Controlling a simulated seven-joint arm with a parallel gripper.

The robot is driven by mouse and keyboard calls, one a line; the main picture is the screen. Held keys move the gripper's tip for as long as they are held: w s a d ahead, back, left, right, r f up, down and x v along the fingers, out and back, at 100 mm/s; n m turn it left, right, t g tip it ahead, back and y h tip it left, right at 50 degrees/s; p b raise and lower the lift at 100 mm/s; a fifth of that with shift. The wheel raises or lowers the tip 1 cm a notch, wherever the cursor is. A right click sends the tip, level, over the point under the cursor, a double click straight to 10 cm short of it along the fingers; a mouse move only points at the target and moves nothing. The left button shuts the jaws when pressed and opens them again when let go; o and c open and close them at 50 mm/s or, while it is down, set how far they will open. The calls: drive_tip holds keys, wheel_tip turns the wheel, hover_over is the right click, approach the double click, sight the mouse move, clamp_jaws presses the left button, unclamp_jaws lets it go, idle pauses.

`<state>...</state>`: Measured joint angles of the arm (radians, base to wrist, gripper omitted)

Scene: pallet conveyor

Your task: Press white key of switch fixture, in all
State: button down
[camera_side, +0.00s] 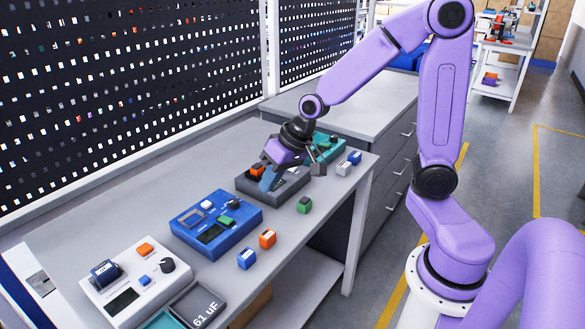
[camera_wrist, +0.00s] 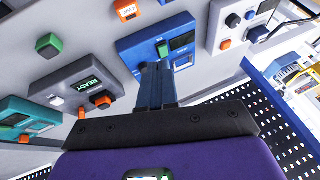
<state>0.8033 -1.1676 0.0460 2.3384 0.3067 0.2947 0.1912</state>
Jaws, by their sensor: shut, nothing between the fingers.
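My gripper (camera_side: 268,184) is shut and empty, tilted over the dark grey fixture (camera_side: 243,185) in the side view. In the wrist view its closed fingers (camera_wrist: 152,68) overlap the blue fixture (camera_wrist: 128,46); contact cannot be told. The dark grey fixture shows in the wrist view with a READY display (camera_wrist: 88,85), an orange key (camera_wrist: 99,100) and a small white key (camera_wrist: 57,101). In the side view my gripper hides much of its top. The blue fixture carries a white key (camera_side: 207,205), a green key (camera_side: 226,220) and a dark knob (camera_side: 235,203).
A teal fixture (camera_side: 328,150) stands behind and a white fixture (camera_side: 105,288) in front. Loose green (camera_side: 304,205), orange (camera_side: 267,238) and blue (camera_side: 246,258) blocks lie along the table's right edge. A perforated board (camera_side: 120,90) stands at the left.

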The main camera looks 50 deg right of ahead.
drive_tip(key=w+d+m+t+h, duration=0.1)
drive_tip(key=w+d+m, duration=0.3)
drive_tip(key=d, duration=0.4)
drive_tip(key=w+d+f+m+t+h, duration=0.1)
drive_tip(key=w+d+m+h, duration=0.2)
drive_tip(key=d, duration=0.6)
drive_tip(key=w+d+m+t+h, duration=0.1)
drive_tip(key=w+d+m, duration=0.3)
drive_tip(key=d, duration=0.5)
drive_tip(key=shift+w+f+m+t+h, duration=0.3)
drive_tip(key=shift+w+m+h, duration=0.05)
drive_tip(key=shift+m+h, duration=0.5)
drive_tip(key=shift+d+f, duration=0.1)
drive_tip(key=shift+f, duration=4.3)
drive_tip(key=shift+f, duration=0.2)
drive_tip(key=shift+f, duration=0.25)
